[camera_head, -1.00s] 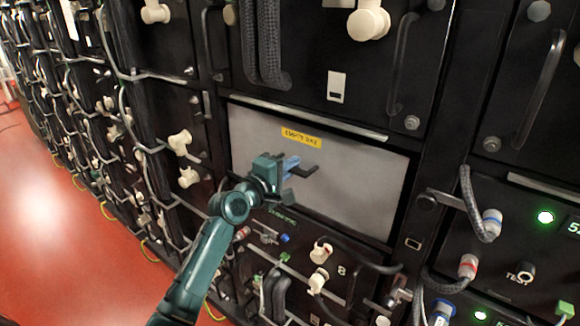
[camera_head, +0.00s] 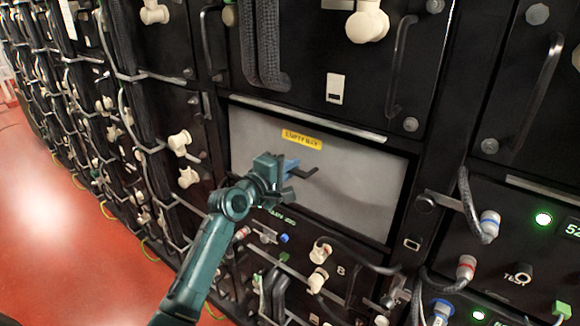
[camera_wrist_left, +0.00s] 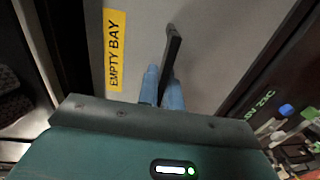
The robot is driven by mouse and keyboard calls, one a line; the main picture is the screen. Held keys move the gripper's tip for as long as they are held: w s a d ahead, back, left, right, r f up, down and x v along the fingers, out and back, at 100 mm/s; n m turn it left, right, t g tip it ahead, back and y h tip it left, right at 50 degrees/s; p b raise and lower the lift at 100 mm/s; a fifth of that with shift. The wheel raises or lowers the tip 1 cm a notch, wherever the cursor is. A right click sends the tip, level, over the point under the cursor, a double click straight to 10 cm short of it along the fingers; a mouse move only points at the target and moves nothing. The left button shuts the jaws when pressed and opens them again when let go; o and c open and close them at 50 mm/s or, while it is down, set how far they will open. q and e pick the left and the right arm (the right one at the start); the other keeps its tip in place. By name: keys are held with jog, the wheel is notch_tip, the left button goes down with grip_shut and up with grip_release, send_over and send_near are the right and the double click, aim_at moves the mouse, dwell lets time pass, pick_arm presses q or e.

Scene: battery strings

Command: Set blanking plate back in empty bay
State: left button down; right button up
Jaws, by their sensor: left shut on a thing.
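The blanking plate (camera_head: 350,188) is a flat grey panel with a yellow "EMPTY BAY" label (camera_head: 302,139). It sits in or at the bay opening in the middle of the rack; whether it is fully flush I cannot tell. My left gripper (camera_head: 291,168) is shut on the plate's dark handle (camera_head: 307,172) at its left part. In the left wrist view the blue fingertips (camera_wrist_left: 161,88) pinch the black handle (camera_wrist_left: 171,62), with the label (camera_wrist_left: 115,50) to the left on the plate (camera_wrist_left: 205,40). My right gripper is not in view.
A black module with a handle (camera_head: 402,65) and cream connector (camera_head: 367,20) is above the bay. Below is a panel with cables and connectors (camera_head: 320,252). More modules stand right, with lit green indicators (camera_head: 543,219). Red floor (camera_head: 60,240) is open at left.

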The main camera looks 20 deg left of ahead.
pick_arm(q)
jog(key=shift+s, duration=0.1)
jog(key=c, duration=1.6)
grip_release()
jog(key=shift+s, duration=0.1)
jog(key=shift+o, duration=0.6)
jog(key=shift+f, duration=0.25)
jog(key=r+b+v, duration=0.1)
jog(key=b+v, duration=0.1)
jog(key=v, duration=1.1)
jog(key=s+d+f+m+g+y, duration=0.15)
jog(key=s+f+m, duration=0.3)
jog(key=f, duration=0.55)
jog(key=s+d+f+m+g+y, duration=0.15)
jog(key=s+f+m, duration=0.3)
jog(key=f, duration=0.65)
jog(key=s+d+f+m+g, duration=0.1)
jog(key=s+d+f+m, duration=0.1)
jog(key=s+f, duration=0.3)
jog(key=s+d+f+m+g, duration=0.2)
jog(key=s+f+m, duration=0.3)
jog(key=s, duration=0.4)
jog(key=shift+d+m, duration=0.3)
jog(key=shift+d, duration=0.05)
